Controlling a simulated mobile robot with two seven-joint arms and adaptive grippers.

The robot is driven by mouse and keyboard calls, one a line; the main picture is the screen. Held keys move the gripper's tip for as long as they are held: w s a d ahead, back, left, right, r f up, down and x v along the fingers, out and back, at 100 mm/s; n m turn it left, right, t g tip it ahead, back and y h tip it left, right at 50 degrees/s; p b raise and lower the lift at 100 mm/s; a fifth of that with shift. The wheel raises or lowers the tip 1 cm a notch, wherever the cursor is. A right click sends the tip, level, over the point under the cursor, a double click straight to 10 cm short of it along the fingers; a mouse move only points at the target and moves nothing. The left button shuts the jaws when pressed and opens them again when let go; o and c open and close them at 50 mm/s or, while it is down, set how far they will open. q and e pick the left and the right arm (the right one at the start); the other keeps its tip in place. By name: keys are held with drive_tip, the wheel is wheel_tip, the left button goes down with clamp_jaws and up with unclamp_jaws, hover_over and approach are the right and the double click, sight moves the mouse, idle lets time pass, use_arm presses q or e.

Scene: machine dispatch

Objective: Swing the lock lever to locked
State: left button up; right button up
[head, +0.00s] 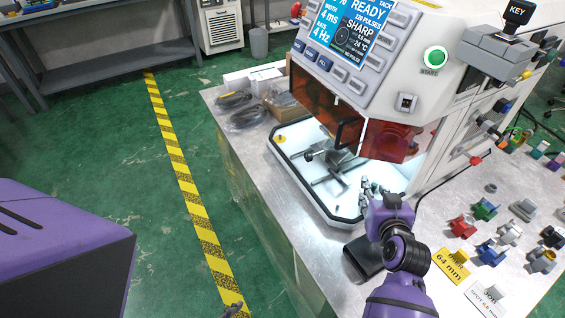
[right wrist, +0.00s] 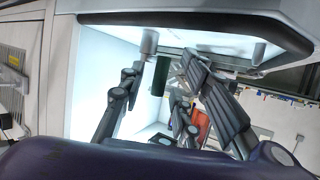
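A grey lever-like fixture (head: 330,170) with a dark knob stands on the lit floor of the machine's open chamber. I take it for the lock lever, but its setting cannot be read. My right gripper (head: 372,188) reaches in at the chamber's front right corner, apart from that fixture in the head view. In the right wrist view the right gripper (right wrist: 172,90) has its two padded fingers spread apart. A dark green cylinder (right wrist: 159,75) on a metal post shows between them; contact cannot be made out.
The machine (head: 375,60) has a screen, a green start button (head: 435,57) and an orange window (head: 395,140) beside the opening. Coloured parts and a yellow 64 mm card (head: 452,266) lie on the bench at right. Bagged items (head: 245,112) lie at the bench's back left.

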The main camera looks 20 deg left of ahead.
drive_tip(key=shift+c, duration=0.8)
clamp_jaws()
use_arm(q)
drive_tip(key=shift+s+a+f, duration=0.1)
drive_tip(key=shift+s+f, duration=0.15)
drive_tip(key=shift+s, duration=0.6)
